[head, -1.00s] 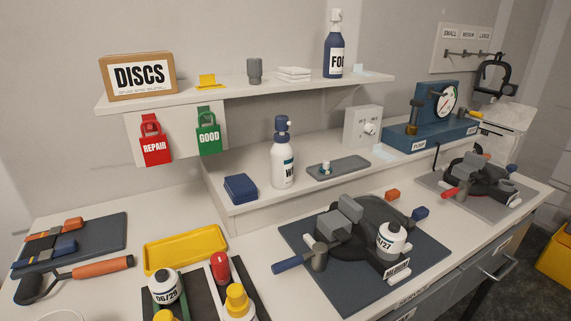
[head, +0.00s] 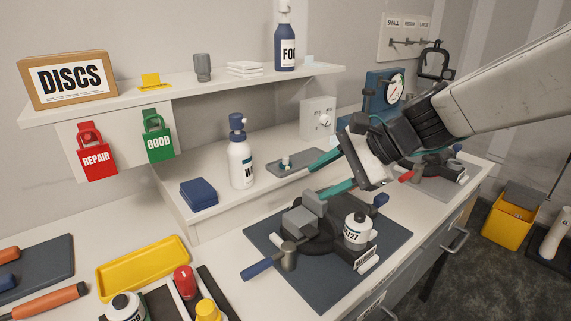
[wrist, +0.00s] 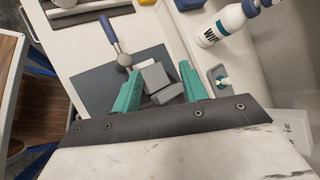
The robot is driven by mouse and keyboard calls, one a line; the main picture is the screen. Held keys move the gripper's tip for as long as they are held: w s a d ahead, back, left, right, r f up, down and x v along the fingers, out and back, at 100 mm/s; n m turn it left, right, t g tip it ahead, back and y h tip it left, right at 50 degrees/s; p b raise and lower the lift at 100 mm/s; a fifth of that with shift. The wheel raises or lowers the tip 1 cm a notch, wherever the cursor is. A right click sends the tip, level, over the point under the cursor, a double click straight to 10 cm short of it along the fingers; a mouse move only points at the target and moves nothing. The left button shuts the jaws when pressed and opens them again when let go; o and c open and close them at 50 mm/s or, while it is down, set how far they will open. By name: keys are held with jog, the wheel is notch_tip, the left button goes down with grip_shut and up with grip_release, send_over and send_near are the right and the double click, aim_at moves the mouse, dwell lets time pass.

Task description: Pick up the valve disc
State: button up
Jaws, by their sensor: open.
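A small pale part with a dark teal base (head: 286,160) stands on a small grey tray (head: 275,170) on the raised shelf; it may be the valve disc, but it is too small to be sure. The part also shows in the wrist view (wrist: 222,82), to the right of my fingers. My gripper (head: 324,175) is open and empty, its teal fingers apart. In the head view its fingertips are just right of the tray, above the bench. In the wrist view the grey vise (wrist: 156,76) lies beyond and between the fingers (wrist: 160,68).
A DISCS box (head: 67,80) sits on the upper shelf.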

aim_at(288, 159)
jog(key=w+m, duration=0.2)
jog(key=w, duration=0.1)
jog(key=w+m+t+y, duration=0.1)
jog(key=w, duration=0.1)
jog(key=w+a+f+m+t, duration=0.1)
jog(key=w+m, duration=0.1)
jog(key=w, duration=0.1)
jog(key=shift+w+a+f+m, duration=0.1)
jog(key=shift+w+m, duration=0.2)
jog(key=w+a+f+m+t, duration=0.1)
jog(key=w+f+m, duration=0.1)
jog(key=w, duration=0.3)
jog(key=w+a+f+m+t, duration=0.1)
jog(key=w+f+m, duration=0.2)
jog(key=w, duration=0.2)
jog(key=w+a+f+m+t, duration=0.1)
jog(key=w+f+m, duration=0.1)
jog(key=w, duration=0.3)
jog(key=shift+w+a+f+m+t, duration=0.15)
jog(key=shift+a+f+m+t, duration=0.2)
jog(key=shift+m, duration=0.35)
jog(key=shift+r, duration=0.1)
grip_shut()
